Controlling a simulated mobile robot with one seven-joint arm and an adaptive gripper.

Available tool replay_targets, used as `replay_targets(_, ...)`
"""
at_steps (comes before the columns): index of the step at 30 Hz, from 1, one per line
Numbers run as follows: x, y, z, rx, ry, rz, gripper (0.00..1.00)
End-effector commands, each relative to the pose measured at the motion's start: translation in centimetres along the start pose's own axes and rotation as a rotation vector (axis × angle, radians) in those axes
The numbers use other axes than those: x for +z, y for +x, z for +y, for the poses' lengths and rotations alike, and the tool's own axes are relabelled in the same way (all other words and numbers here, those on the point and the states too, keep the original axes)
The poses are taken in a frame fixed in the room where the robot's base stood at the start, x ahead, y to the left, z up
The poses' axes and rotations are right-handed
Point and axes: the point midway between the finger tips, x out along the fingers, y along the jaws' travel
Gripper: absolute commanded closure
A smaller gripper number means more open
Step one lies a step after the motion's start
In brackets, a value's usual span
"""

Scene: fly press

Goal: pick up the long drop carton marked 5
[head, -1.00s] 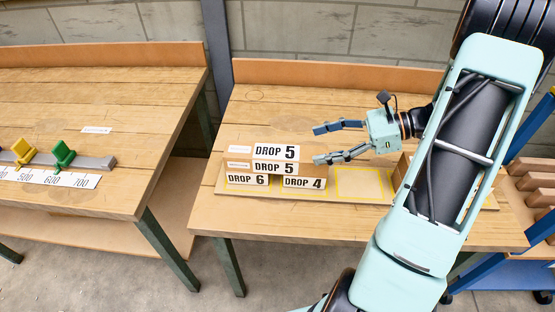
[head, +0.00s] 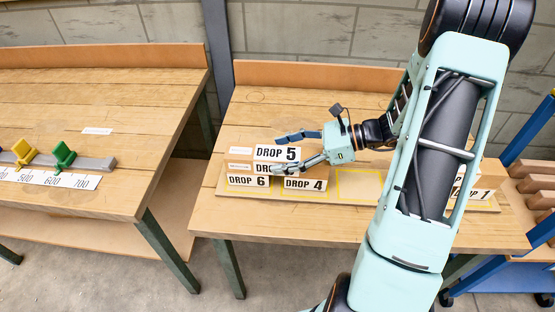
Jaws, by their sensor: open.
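Two long cartons marked DROP 5 lie stacked: the upper DROP 5 carton (head: 277,153) and the lower DROP 5 carton (head: 240,168). They rest above a carton marked DROP 6 (head: 248,182) and a carton marked DROP 4 (head: 304,185). My gripper (head: 281,154) is open at the right end of the stack. Its upper finger shows just beyond the upper carton's top edge. Its other finger crosses in front of the lower carton's label and hides part of it. I cannot tell whether either finger touches a carton.
The board (head: 407,199) under the cartons has an empty yellow-outlined space (head: 358,184). A carton marked 1 (head: 478,194) stands at its right end, partly behind my arm. The bench (head: 300,220) is clear in front. Another bench (head: 70,120) stands left, across a gap.

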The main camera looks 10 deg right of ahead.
Motion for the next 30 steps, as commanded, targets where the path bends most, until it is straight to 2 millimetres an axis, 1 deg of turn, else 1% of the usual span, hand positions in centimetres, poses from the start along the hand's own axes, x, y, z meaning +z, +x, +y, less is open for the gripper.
replay_targets(2,0.00,-0.05,-0.01,-0.001,0.000,0.000,0.35)
replay_targets(3,0.00,-0.06,-0.02,-0.001,0.000,0.000,0.37)
replay_targets(18,0.02,-0.10,-0.02,-0.001,-0.001,0.000,0.92)
replay_targets(20,0.02,-0.10,-0.03,-0.001,-0.001,0.000,0.98)
replay_targets(30,0.48,-0.25,-0.06,-0.001,-0.003,-0.002,0.98)
